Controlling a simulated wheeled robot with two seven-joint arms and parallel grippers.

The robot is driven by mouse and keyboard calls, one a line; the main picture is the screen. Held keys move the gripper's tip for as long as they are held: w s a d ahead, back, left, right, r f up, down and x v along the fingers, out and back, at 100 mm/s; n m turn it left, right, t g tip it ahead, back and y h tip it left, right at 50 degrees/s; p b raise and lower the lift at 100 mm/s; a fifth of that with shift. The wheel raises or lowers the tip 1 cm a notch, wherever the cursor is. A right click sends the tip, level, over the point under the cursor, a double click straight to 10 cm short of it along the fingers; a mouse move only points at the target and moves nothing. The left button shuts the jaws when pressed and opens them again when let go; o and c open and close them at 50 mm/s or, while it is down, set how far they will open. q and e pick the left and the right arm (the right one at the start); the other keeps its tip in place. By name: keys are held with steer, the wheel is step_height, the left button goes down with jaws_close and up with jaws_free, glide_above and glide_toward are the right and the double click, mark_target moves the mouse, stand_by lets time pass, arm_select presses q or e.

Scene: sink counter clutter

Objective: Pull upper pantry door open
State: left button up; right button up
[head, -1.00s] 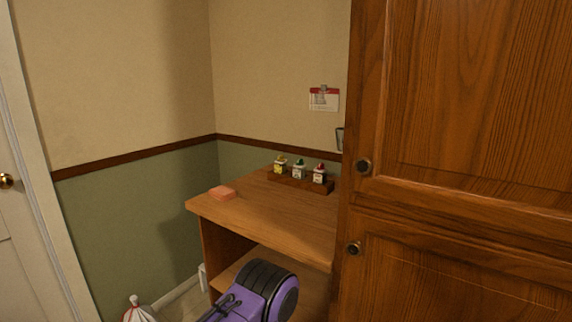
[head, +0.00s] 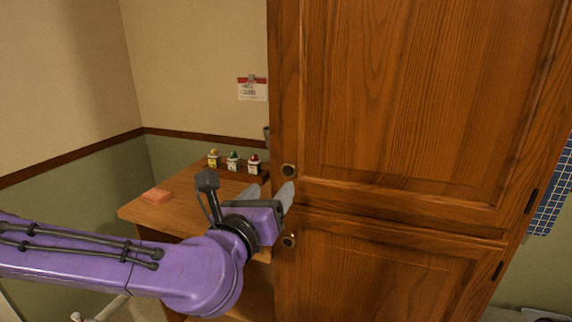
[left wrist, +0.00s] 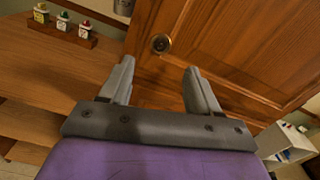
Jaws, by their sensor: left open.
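The upper pantry door (head: 410,90) is a wooden panel door and looks shut. Its round dark knob (head: 289,171) sits at the door's lower left corner. The knob also shows in the left wrist view (left wrist: 161,44), beyond and between the fingertips. My left gripper (head: 273,193) is open and empty, just below and left of the knob, and does not hold it. In the left wrist view the two grey fingers (left wrist: 155,75) point at the door. My right gripper is not in view.
The lower pantry door (head: 380,270) has its own knob (head: 288,240), close below my gripper. A wooden shelf unit (head: 180,210) stands left of the pantry, with several small bottles in a rack (head: 234,170) and an orange block (head: 157,195) on top. A blue grid panel (head: 552,190) hangs at right.

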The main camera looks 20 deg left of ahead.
mark_target(288, 171)
arm_select(q)
steer(key=w+p, duration=0.2)
steer(key=w, duration=0.2)
steer(key=w+p, duration=0.2)
steer(key=w, duration=0.3)
steer(key=shift+w+d, duration=0.2)
steer(key=shift+w, duration=0.05)
steer(key=shift+s, duration=0.1)
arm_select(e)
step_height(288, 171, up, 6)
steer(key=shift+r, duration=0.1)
arm_select(q)
jaws_close()
steer(key=shift+f, duration=0.1)
